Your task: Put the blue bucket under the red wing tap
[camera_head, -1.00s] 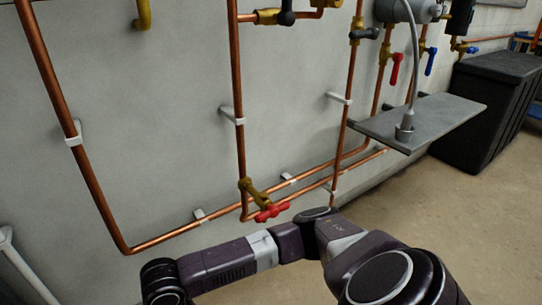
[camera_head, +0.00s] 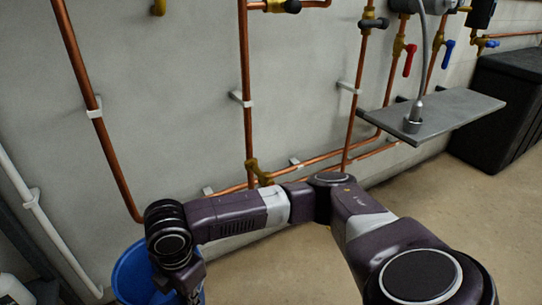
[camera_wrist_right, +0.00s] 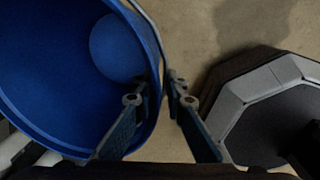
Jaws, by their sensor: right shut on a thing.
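The blue bucket (camera_head: 132,274) shows at the bottom left of the head view, partly hidden behind my right arm and cut off by the frame. The right wrist view looks into its open inside (camera_wrist_right: 50,60). My right gripper (camera_wrist_right: 160,88) is shut on the bucket's rim, one finger inside the wall and one outside. Whether the bucket touches the floor, I cannot tell. The brass body of the low tap (camera_head: 257,170) shows above my right forearm, right of the bucket. Its red wing handle is hidden behind the arm. My left gripper is not in view.
Copper pipes (camera_head: 246,110) run down and along the grey wall. A grey shelf (camera_head: 450,114) juts out at right, with a black bin (camera_head: 500,110) beyond. A white pipe (camera_head: 45,220) stands at left. The floor (camera_head: 300,265) below the tap looks clear.

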